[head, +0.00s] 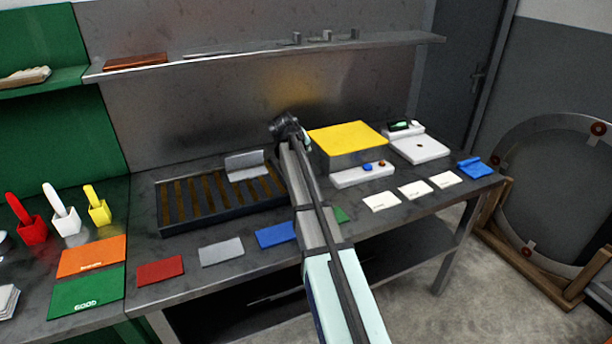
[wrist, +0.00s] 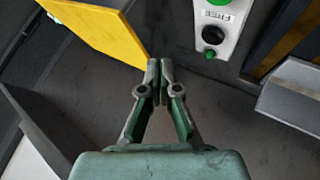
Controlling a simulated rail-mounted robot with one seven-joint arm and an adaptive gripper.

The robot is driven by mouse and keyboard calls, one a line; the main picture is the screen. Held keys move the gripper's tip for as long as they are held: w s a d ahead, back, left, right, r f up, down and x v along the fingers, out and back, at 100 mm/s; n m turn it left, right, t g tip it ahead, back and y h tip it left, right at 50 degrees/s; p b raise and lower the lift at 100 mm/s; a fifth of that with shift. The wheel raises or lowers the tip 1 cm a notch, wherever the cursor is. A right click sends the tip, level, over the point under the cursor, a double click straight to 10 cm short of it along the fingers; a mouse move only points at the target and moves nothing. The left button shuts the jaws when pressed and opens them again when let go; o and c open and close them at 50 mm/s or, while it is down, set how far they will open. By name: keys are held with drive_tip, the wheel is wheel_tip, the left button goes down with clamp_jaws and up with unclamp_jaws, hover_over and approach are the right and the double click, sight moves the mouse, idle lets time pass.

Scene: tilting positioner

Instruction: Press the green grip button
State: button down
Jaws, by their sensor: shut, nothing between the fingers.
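In the wrist view a white control panel (wrist: 221,30) stands at the upper right. A green button (wrist: 218,2) is cut off by the top edge, above a printed label. Below the label are a black button (wrist: 213,35) and a small green round part (wrist: 209,55). I cannot read a grip label on either green part. My gripper (wrist: 160,68) is shut and empty, to the left of the panel and apart from it. In the head view my gripper (head: 281,124) is above the back of the bench, its fingers hard to see. I cannot make out this panel there.
A yellow plate (head: 348,136) is right of my gripper; it also shows in the wrist view (wrist: 100,27). A slatted tray (head: 200,200) with a grey bracket (head: 246,166) lies left. A white box with blue and brown buttons (head: 350,180) sits right, among cards.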

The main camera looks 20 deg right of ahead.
drive_tip(key=shift+w+a+r, duration=0.15)
drive_tip(key=shift+a+r, duration=0.05)
drive_tip(key=shift+a, duration=0.4)
drive_tip(key=shift+f, duration=0.15)
drive_tip(key=shift+f+b, duration=2.1)
drive_tip(key=shift+f, duration=2.2)
drive_tip(key=shift+f, duration=0.1)
drive_tip(key=shift+f, duration=0.35)
drive_tip(key=shift+f+b, duration=0.45)
drive_tip(key=shift+b, duration=0.05)
drive_tip(key=shift+r, duration=0.1)
drive_tip(key=shift+r+p, duration=0.45)
drive_tip(key=shift+r, duration=0.35)
